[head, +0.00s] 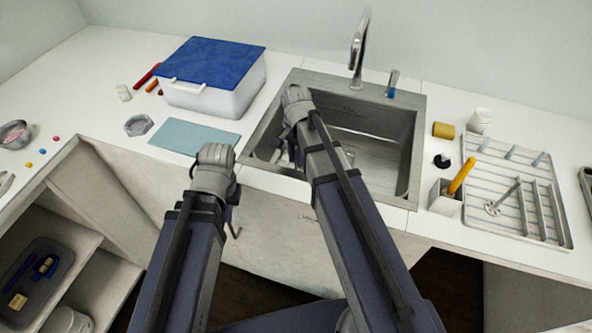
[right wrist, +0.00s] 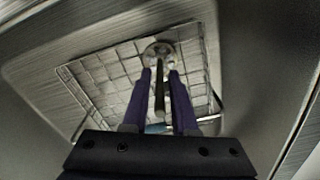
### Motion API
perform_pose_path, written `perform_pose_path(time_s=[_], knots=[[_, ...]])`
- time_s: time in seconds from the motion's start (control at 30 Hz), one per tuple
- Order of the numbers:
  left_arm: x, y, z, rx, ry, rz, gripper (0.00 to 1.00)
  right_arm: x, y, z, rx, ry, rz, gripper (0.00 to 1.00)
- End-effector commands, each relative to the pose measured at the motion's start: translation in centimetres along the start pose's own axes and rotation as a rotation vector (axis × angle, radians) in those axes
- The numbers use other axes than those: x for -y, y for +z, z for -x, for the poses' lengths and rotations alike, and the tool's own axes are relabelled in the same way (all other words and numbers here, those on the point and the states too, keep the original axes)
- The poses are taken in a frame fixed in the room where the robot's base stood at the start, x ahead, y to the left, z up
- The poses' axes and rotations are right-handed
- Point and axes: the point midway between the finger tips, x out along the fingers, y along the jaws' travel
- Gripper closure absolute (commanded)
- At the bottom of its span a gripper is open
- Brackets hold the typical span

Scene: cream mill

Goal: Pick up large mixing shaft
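A metal shaft (right wrist: 160,98) with a round disc at its far end (right wrist: 158,52) is in the sink over a wire grid in the right wrist view. I cannot tell whether it is the large mixing shaft. The two purple fingers of my right gripper (right wrist: 160,82) stand apart, one on each side of the rod, with gaps visible. In the head view my right gripper (head: 290,148) reaches into the left part of the sink and my arm hides the shaft. My left gripper (head: 234,218) is in front of the counter edge, its fingers mostly hidden. Another shaft with a disc (head: 505,196) lies on the drying rack.
The sink (head: 398,150) has steep walls close around my right gripper, with a faucet (head: 358,50) behind. A white bin with a blue lid (head: 210,80) and a light blue mat (head: 195,135) are left. The drying rack (head: 560,225) and a holder (head: 443,203) are right.

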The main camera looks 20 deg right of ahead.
Motion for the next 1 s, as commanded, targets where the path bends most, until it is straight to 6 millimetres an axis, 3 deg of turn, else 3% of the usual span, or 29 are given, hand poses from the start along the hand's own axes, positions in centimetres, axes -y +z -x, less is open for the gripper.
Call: perform_pose_path(time_s=[0.03,0.2,1.0], knots=[[0.00,0.00,0.00,0.000,0.000,0.000,1.00,0.00,-0.01,0.00,0.000,0.000,0.000,0.80],[0.00,0.00,0.00,0.000,0.000,0.000,1.00,0.00,-0.01,0.00,0.000,0.000,0.000,1.00],[0.00,0.00,-0.01,0.000,0.000,0.000,1.00,0.00,0.00,-0.01,0.000,0.000,0.000,1.00]])
